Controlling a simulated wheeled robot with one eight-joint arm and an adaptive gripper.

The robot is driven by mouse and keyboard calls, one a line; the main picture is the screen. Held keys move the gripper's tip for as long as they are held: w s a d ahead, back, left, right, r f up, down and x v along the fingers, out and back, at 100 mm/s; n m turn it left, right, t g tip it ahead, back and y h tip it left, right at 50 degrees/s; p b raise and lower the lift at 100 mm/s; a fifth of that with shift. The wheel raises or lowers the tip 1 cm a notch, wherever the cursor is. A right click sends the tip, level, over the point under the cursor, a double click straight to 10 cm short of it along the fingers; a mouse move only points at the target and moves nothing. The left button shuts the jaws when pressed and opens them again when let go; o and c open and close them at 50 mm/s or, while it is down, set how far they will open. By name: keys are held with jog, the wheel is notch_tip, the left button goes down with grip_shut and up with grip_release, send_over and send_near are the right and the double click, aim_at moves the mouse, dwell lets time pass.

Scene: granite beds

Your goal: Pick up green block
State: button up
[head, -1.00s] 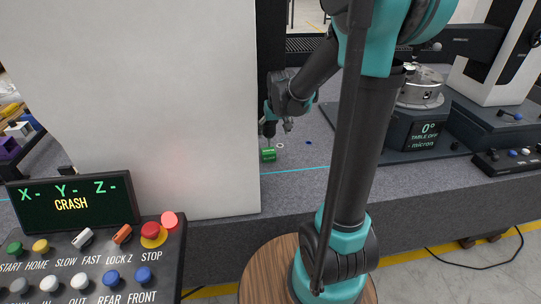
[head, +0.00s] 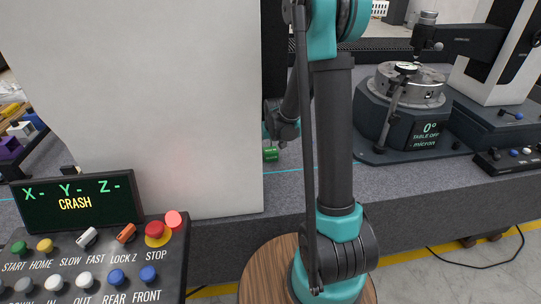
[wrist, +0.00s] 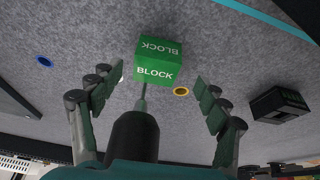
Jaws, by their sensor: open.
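The green block (wrist: 155,72) lies on the grey granite bed, in the upper middle of the wrist view, with white "BLOCK" lettering on two faces. In the head view the block (head: 271,154) is small, just right of the large pale panel. My gripper (wrist: 160,92) is open, its two fingers spread to either side. The block lies ahead of and between the fingertips, with no visible contact. In the head view my gripper is mostly hidden behind the panel and my own arm.
The large pale panel (head: 130,100) stands left of the block. A round rotary table (head: 408,90) stands at right. On the bed, a yellow ring (wrist: 181,91), a blue ring (wrist: 44,61) and a black box (wrist: 279,104) lie near the block. A control console (head: 95,245) is at front left.

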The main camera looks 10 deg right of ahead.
aim_at(271, 151)
jog(key=shift+d+x, duration=0.1)
jog(key=shift+x, duration=1.25)
jog(key=shift+d+x, duration=0.15)
jog(key=shift+x, duration=1.15)
jog(key=shift+w, duration=0.15)
jog(key=shift+c, duration=0.3)
jog(key=c, duration=1.5)
jog(key=shift+r, duration=0.1)
